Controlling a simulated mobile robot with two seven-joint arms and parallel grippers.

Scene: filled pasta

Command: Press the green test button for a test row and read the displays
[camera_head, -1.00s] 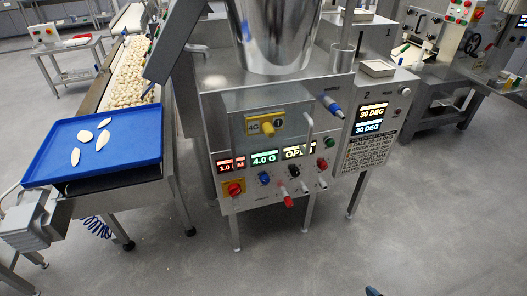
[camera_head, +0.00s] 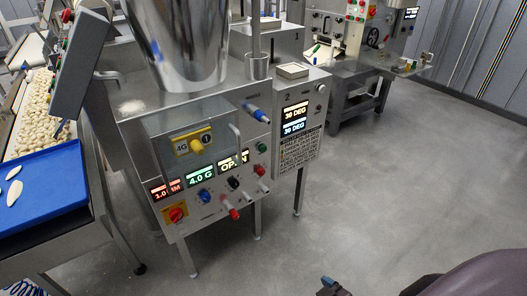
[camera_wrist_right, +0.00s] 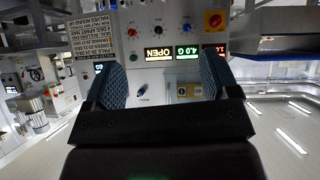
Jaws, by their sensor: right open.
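The green button (camera_head: 261,147) is a small round knob at the right end of the machine's front panel (camera_head: 205,215). The displays beside it are a red display (camera_head: 166,189) reading 1.0 and a second small value, a green display (camera_head: 201,175) reading 4.0 G, and a pale display (camera_head: 234,162) reading OPEN. A side display (camera_head: 294,118) shows 30 DEG twice. My right gripper (camera_head: 330,286) shows only partly at the bottom edge, well apart from the panel. In the right wrist view my right gripper (camera_wrist_right: 166,82) is open and empty, facing the inverted panel. My left gripper is out of view.
A red emergency knob (camera_head: 176,214) and several coloured knobs sit on the panel. A blue tray (camera_head: 55,180) with pale pieces is at the left. A shiny hopper (camera_head: 180,50) rises above the machine. The grey floor (camera_head: 390,180) at right is clear.

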